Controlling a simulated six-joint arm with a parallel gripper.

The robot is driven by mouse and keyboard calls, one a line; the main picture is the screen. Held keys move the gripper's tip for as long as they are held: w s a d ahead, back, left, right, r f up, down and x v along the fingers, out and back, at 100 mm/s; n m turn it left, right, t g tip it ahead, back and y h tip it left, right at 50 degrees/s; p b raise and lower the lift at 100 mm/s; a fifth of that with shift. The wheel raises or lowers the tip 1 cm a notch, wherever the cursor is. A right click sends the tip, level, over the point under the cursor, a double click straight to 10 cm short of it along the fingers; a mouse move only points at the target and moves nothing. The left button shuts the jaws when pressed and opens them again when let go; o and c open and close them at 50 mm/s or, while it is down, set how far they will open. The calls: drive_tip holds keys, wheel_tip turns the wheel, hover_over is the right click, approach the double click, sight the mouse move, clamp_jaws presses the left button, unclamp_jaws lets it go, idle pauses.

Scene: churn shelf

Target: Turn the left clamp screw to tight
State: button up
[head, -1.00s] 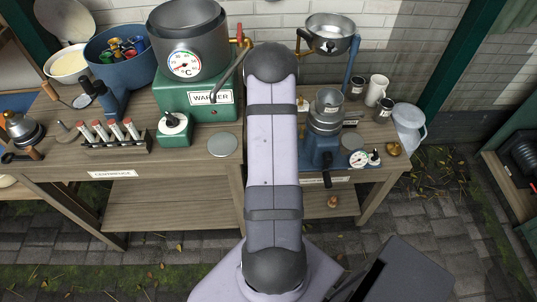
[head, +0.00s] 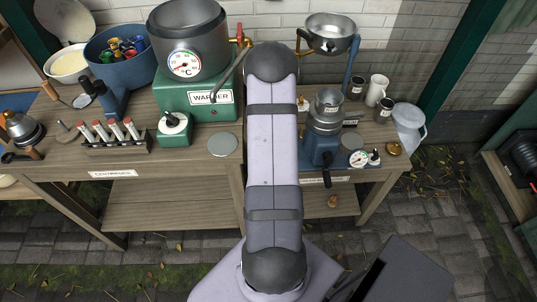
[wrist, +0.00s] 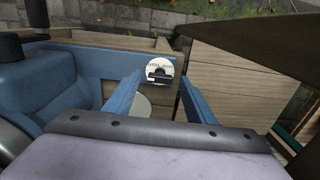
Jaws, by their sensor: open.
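A white round plate with a dark bar-shaped handle (wrist: 160,72) is on a blue base (wrist: 100,66) in the wrist view. It looks like the clamp screw; its lettering is too small to read surely. My gripper (wrist: 159,88) is open, its two blue fingers apart, one on each side of the plate in the picture. Nothing is seen held, and I cannot tell whether a finger touches the plate. In the head view my arm hides the gripper and the left part of the blue machine (head: 322,149), whose black crank handle hangs in front.
The blue machine body (wrist: 40,90) stands close on the left in the wrist view. A wooden bench top (wrist: 240,65) lies on the right. In the head view a green warmer (head: 190,97) stands left of my arm, and a small dial (head: 359,159) sits right of the machine.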

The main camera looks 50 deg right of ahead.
drive_tip(key=shift+r+b, duration=0.35)
drive_tip(key=shift+r, duration=3.2)
